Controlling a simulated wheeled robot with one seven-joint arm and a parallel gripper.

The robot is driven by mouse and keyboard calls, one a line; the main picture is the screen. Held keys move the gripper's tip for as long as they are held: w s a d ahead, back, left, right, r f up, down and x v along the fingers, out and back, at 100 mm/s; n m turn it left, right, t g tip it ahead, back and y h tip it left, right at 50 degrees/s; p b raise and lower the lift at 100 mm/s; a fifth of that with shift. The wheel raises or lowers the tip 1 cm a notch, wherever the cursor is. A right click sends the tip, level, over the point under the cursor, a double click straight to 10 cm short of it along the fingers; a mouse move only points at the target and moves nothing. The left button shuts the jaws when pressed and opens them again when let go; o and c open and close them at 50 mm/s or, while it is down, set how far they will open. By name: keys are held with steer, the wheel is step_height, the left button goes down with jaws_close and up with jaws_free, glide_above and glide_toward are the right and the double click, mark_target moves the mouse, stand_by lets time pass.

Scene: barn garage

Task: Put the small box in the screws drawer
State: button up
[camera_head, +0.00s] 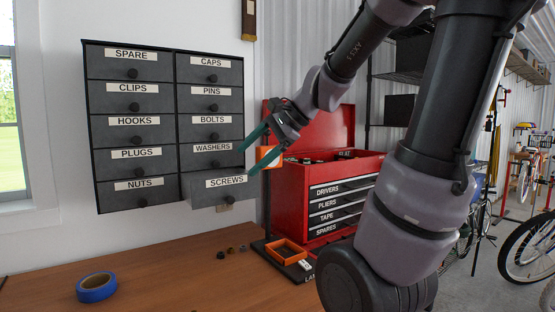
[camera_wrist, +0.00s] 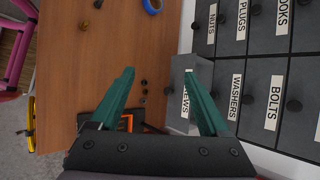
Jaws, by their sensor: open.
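The screws drawer (camera_head: 205,190) is at the bottom right of the grey drawer cabinet and is pulled partly out. Its label also shows beside my right finger in the wrist view (camera_wrist: 186,105). My gripper (camera_head: 248,161) is open, with its two teal fingers just to the right of and above the screws drawer's front. In the wrist view my gripper (camera_wrist: 160,74) has nothing visible between its fingertips. I cannot clearly make out the small box in either view. The drawer's inside is hidden in the head view and not clear in the wrist view.
A red toolbox (camera_head: 300,195) with its lid up stands right of the cabinet. An orange object (camera_head: 268,156) sits behind my gripper. The front of the bench is mostly clear.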

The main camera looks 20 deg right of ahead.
steer(key=s+d+n+t+h, duration=0.1)
steer(key=s+d+n+h, duration=0.1)
steer(key=s+n+h, duration=0.3)
steer(key=s+n, duration=0.4)
steer(key=shift+s+d+r+n, duration=0.2)
steer(key=shift+s+d+n, duration=0.1)
steer(key=shift+d, duration=0.1)
